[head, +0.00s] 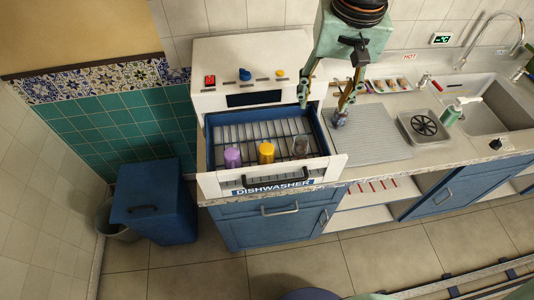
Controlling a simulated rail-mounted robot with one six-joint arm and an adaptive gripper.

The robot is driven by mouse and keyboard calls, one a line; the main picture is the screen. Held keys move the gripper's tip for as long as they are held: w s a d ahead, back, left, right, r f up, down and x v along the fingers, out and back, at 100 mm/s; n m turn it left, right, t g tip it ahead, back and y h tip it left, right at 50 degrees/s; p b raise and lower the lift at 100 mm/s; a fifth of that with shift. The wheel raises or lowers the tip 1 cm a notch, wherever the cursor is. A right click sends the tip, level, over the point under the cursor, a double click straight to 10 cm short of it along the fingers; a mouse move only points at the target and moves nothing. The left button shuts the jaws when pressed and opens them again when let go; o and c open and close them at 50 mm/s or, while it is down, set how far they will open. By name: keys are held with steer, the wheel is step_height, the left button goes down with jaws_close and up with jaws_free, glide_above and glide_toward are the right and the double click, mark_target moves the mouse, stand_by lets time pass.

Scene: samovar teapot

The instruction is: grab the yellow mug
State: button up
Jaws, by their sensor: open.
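The yellow mug (266,153) stands upright in the pulled-out dishwasher drawer (241,181), near the front of its rack. A purple cup (232,157) stands to its left and a clear glass (301,147) to its right. My gripper (321,110) is open and hangs above the right side of the drawer and the counter beside it, up and to the right of the yellow mug in the picture. The fingers are apart, with nothing seen between them. The mug is not covered by the arm.
The rack (255,130) behind the cups looks empty. The drawer's raised walls surround the cups. On the right are a ribbed drainboard (375,140), a sink (487,105) and a soap bottle (452,115). A blue bin (155,205) stands on the floor at left.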

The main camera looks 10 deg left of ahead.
steer(key=w+a+f+n, duration=0.1)
steer(key=a+f, duration=0.6)
steer(key=n+g+p, duration=0.1)
steer(key=p, duration=0.1)
glide_above(267, 147)
step_height(267, 147, down, 7)
steer(key=shift+d+h, duration=0.1)
steer(key=shift+h, duration=0.3)
steer(key=shift+f+b, duration=0.35)
steer(key=shift+f, duration=3.85)
steer(key=shift+f, duration=0.15)
steer(key=shift+s+a+f, duration=0.1)
steer(key=shift+f, duration=1.15)
steer(key=shift+a+f, duration=0.1)
steer(key=shift+f, duration=1.15)
steer(key=shift+c, duration=0.3)
